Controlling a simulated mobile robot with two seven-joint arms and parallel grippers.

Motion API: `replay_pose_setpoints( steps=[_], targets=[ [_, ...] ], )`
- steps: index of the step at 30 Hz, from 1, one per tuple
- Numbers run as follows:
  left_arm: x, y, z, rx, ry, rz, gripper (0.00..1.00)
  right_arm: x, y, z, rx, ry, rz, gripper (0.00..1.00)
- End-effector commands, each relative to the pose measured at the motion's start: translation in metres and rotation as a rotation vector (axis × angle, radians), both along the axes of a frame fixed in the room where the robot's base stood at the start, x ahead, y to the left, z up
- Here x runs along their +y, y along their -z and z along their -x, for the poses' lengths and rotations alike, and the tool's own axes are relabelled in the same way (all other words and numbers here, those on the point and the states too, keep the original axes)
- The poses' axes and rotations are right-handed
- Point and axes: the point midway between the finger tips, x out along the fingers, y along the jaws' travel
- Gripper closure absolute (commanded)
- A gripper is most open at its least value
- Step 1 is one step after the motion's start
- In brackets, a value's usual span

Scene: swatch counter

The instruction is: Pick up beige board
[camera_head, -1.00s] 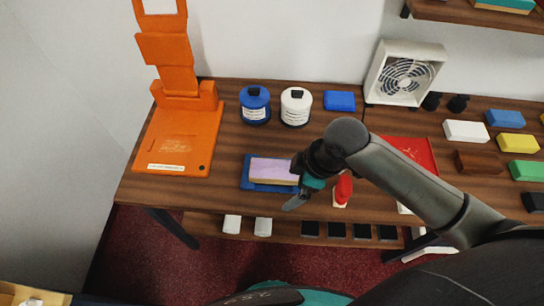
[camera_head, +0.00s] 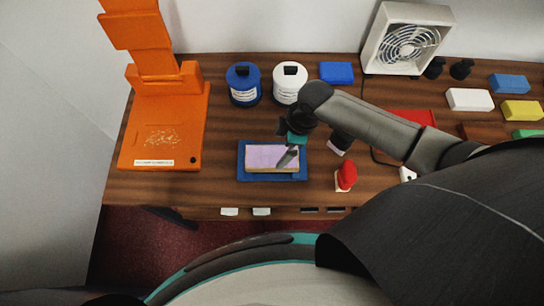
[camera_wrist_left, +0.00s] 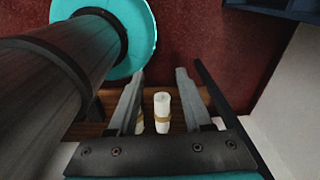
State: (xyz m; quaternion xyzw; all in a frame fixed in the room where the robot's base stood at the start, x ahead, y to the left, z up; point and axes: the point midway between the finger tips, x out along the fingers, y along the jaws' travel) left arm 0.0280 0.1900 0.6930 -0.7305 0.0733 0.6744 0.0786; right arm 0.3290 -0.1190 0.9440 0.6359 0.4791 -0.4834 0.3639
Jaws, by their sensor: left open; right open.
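A block with a beige front edge (camera_head: 265,170) and a lavender top (camera_head: 262,154) lies in a blue tray (camera_head: 241,172) on the wooden counter. I take the beige layer for the beige board. My right gripper (camera_head: 289,158) points down over the right end of the block, with a finger in front of its top. It is open; whether it touches the block I cannot tell. My left gripper (camera_wrist_left: 160,76) shows only in the left wrist view, open and empty, well away from the block.
An orange stand (camera_head: 160,130) is on the left. Blue (camera_head: 243,85) and white (camera_head: 290,83) jars stand behind the tray. A red-topped object (camera_head: 346,176) stands to its right, and a white fan (camera_head: 407,40) at the back. White cylinders (camera_wrist_left: 162,112) show below my left gripper.

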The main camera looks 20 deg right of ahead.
Motion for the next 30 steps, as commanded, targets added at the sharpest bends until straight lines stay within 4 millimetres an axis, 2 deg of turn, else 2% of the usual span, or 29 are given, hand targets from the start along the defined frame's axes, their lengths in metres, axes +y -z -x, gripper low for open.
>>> replay_pose_setpoints(
  steps=[1, 5, 18, 28, 30],
  targets=[
    [-0.001, 0.001, -0.007, -0.012, 0.0, 0.002, 0.5, 0.001, 0.004, 0.0, 0.001, 0.001, 0.0, 0.0],
    [-0.002, 0.0, -0.016, -0.027, 0.001, 0.004, 0.5, 0.003, 0.009, -0.001, 0.0, 0.001, 0.0, 0.0],
    [-0.002, 0.006, -0.008, -0.014, 0.001, 0.004, 0.5, 0.018, 0.052, -0.005, 0.001, 0.001, 0.001, 0.0],
    [-0.002, 0.007, -0.006, -0.011, 0.001, 0.003, 0.5, 0.019, 0.056, -0.006, -0.001, -0.001, 0.001, 0.0],
    [-0.002, 0.007, -0.006, -0.011, 0.001, 0.003, 0.5, 0.019, 0.056, -0.006, -0.001, -0.001, 0.0, 0.06]
  ],
)
